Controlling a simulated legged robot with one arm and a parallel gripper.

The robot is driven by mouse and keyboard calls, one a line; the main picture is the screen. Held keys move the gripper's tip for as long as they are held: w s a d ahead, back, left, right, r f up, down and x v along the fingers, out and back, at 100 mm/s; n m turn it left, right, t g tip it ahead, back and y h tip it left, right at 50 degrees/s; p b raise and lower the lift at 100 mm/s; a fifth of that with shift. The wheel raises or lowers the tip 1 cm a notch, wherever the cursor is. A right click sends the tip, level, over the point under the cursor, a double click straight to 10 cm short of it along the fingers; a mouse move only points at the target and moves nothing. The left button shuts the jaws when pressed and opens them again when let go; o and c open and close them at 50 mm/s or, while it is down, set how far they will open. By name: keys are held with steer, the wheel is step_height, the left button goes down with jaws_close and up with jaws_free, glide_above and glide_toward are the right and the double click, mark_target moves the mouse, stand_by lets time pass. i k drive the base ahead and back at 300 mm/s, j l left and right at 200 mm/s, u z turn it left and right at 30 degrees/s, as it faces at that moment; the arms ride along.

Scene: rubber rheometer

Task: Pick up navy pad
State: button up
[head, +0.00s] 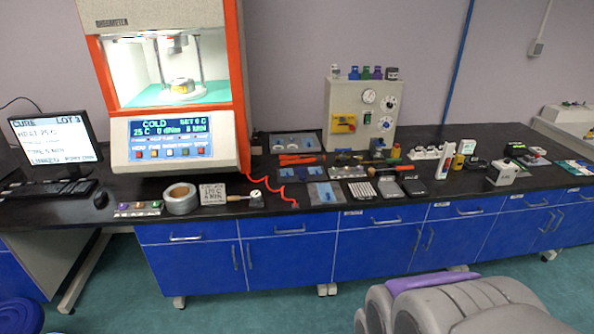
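I cannot pick out the navy pad with certainty in the head view. A flat grey sheet or bag (315,194) with a bluish patch lies near the bench's front edge, right of the red coiled cord. A row of small coloured pieces (139,208) lies at the front left, in front of the rheometer; none is clearly navy.
The black bench top (330,214) is crowded. The orange-framed rheometer (170,90) stands at the left, beside a monitor (53,145). A tape roll (180,204), a grey panel with gauges (345,105) and a dark scale (414,187) also stand there.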

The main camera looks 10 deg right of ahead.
mark_target(301, 171)
steer(key=i+l, duration=1.05)
steer(key=i+l+u, duration=0.1)
steer(key=i+l, duration=0.4)
steer(key=l, duration=0.2)
steer(key=i+l, duration=0.5)
steer(key=l+u, duration=0.05)
steer(key=l, duration=0.05)
